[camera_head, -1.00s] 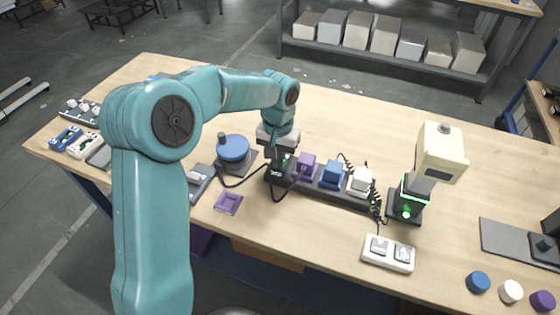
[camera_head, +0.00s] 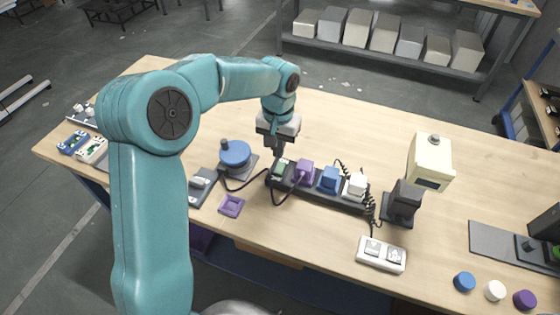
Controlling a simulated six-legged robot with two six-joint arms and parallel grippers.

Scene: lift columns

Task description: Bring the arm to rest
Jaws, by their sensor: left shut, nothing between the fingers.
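My left arm comes in from the left and bends over the table. My left gripper (camera_head: 279,151) is shut and empty, pointing down just above the green block (camera_head: 281,167) at the left end of the dark rail. It looks slightly clear of the block, though contact is hard to judge. My right gripper is not in view.
The rail also carries purple (camera_head: 304,171), blue (camera_head: 330,179) and white (camera_head: 356,186) blocks with cables. A cream-headed column (camera_head: 430,160) stands to the right. A blue round knob (camera_head: 235,153) is left of the gripper. A white switch box (camera_head: 381,254) lies near the front edge.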

